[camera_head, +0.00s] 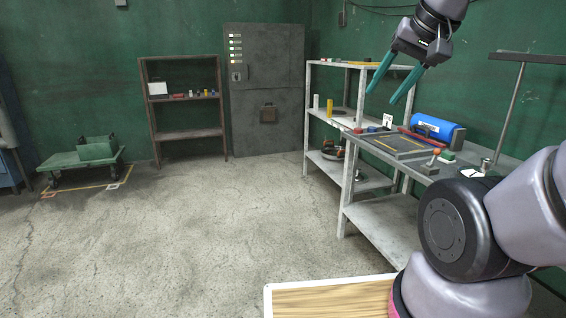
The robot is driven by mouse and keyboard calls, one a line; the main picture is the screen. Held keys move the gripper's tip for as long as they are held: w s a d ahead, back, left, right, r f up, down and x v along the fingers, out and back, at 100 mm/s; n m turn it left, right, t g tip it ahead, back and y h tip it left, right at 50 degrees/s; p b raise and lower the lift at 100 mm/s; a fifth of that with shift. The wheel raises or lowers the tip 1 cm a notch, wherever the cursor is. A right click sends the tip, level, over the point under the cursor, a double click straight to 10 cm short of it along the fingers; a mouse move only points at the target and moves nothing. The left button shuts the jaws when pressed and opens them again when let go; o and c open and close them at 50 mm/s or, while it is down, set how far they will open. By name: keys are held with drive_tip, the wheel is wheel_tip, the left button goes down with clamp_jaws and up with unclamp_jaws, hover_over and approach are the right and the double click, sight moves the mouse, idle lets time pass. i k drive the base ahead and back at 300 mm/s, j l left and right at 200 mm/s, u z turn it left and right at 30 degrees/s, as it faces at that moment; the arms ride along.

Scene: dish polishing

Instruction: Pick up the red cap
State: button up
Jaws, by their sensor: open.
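My gripper (383,97) is open and empty. It hangs in the air at the upper right, its two teal fingers pointing down and left, with the grey rack and workbench behind it in the picture. I cannot tell for sure which thing is the red cap. A small red item (358,130) lies at the far left corner of the grey workbench (385,172), below my gripper in the picture. Small red items (178,96) also sit on the brown shelf (187,133) at the back wall. An orange-red knob (437,152) stands at the bench's near side.
A dark tray (398,146), a blue cylinder-like object (436,127) and a metal cup (485,164) are on the bench. A grey rack (309,120) stands behind it. A green cart (82,157) is far left. A wooden board (330,300) is in front. The middle floor is clear.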

sight(356, 130)
drive_tip(key=i, duration=2.15)
drive_tip(key=i+z, duration=0.2)
drive_tip(key=i, duration=0.25)
drive_tip(key=i+j+z, duration=0.2)
drive_tip(key=i, duration=0.25)
drive_tip(key=i+j+z, duration=0.25)
drive_tip(key=i, duration=0.2)
drive_tip(key=z, duration=0.15)
